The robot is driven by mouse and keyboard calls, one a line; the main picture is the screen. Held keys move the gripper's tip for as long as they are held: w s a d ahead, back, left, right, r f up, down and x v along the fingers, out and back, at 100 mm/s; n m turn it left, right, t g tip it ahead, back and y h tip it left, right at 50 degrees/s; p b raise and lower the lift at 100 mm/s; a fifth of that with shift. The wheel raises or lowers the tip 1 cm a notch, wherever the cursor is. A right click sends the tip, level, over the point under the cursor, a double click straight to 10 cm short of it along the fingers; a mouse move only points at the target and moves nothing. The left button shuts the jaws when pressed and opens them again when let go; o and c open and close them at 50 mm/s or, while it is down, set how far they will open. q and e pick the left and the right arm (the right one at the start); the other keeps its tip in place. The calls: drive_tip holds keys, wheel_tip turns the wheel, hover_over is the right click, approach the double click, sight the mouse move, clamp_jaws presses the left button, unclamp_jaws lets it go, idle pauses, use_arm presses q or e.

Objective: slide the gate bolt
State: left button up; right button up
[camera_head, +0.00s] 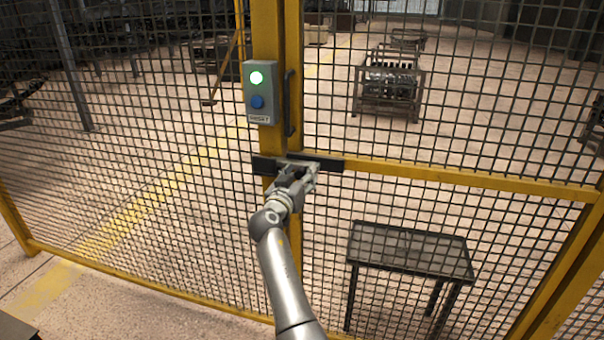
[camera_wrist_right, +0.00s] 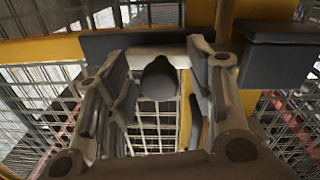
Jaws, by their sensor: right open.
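The gate bolt (camera_head: 328,163) is a dark horizontal bar across the yellow gate posts at mid-height. A shorter dark block (camera_head: 264,165) sits to its left on the post. In the right wrist view the dark bar (camera_wrist_right: 110,43) and a separate dark block (camera_wrist_right: 278,60) show with a gap between them. A grey rounded knob (camera_wrist_right: 158,79) hangs in front of the bar. My right gripper (camera_head: 301,170) is at the bolt and hides part of it. Its fingers (camera_wrist_right: 160,65) are open, one on each side of the knob, with visible gaps. My left gripper is not in view.
A grey control box (camera_head: 260,93) with a lit green lamp and blue button is on the post above the bolt. A dark vertical handle (camera_head: 290,103) is beside it. Mesh fence panels spread both ways. A dark table (camera_head: 410,249) stands behind the mesh.

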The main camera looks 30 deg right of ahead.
drive_tip(key=c, duration=1)
clamp_jaws()
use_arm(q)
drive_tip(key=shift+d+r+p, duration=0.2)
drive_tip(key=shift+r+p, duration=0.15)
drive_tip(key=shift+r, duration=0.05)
use_arm(e)
drive_tip(key=s+d, duration=0.2)
drive_tip(key=s, duration=0.1)
drive_tip(key=shift+s+d, duration=0.2)
drive_tip(key=shift+d, duration=0.2)
drive_tip(key=o, duration=1)
unclamp_jaws()
